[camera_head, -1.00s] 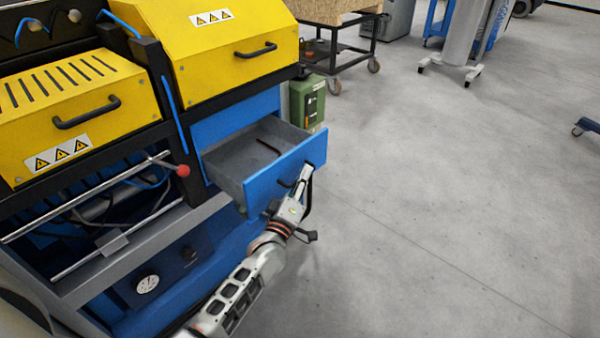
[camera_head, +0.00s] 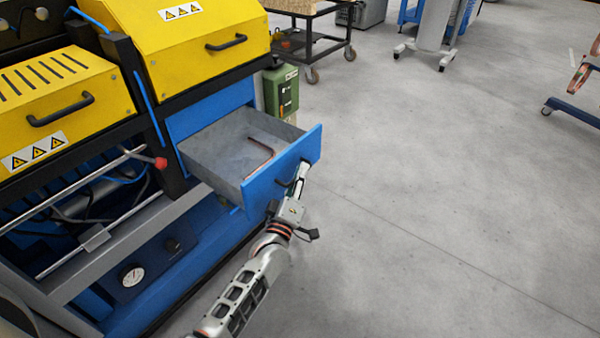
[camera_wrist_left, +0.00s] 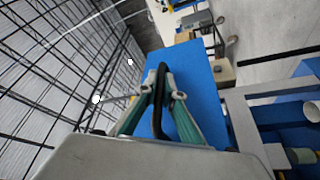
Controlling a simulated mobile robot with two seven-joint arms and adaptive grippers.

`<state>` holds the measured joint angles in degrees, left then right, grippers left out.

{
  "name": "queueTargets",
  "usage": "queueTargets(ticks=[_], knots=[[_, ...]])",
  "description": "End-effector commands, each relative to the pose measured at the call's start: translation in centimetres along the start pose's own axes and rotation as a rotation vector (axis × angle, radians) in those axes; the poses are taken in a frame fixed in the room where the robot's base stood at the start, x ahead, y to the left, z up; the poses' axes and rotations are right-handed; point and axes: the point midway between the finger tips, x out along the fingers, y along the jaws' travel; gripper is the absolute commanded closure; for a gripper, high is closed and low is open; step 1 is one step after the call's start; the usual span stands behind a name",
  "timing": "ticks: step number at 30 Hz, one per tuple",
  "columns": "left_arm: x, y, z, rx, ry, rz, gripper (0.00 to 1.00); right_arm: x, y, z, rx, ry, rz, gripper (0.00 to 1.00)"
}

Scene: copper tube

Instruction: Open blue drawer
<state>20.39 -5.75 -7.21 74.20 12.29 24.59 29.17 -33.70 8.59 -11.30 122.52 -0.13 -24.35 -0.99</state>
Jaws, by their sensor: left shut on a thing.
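The blue drawer (camera_head: 262,192) is pulled well out of the blue and black machine in the head view. Its grey inside shows, with a bent copper-coloured tube (camera_head: 261,151) lying in it. My left gripper (camera_head: 302,172) is at the drawer's front, shut on its black handle (camera_head: 284,183). In the left wrist view the fingers (camera_wrist_left: 161,92) close on the black handle (camera_wrist_left: 160,112) in front of the blue drawer face (camera_wrist_left: 190,62). My right gripper is not in view.
Yellow covers (camera_head: 205,40) with black handles sit above the drawer. A green box (camera_head: 281,91) stands beside the machine. A wheeled cart (camera_head: 311,40) is behind it. A blue stand (camera_head: 573,111) is at the far right. Grey floor is open in the middle.

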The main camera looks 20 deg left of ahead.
Motion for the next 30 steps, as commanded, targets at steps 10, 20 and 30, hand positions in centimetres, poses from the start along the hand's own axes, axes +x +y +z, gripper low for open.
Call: queueTargets(ticks=[10,20,30], knots=[[0.0,-0.1,0.0,0.0,0.0,-0.001,0.75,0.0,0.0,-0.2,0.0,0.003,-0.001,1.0],[-2.0,-0.2,0.1,0.001,-0.002,-0.002,0.75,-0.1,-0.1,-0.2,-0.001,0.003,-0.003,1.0],[-8.7,-0.2,0.1,0.0,-0.002,-0.003,0.75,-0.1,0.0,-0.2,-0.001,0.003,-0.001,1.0]])
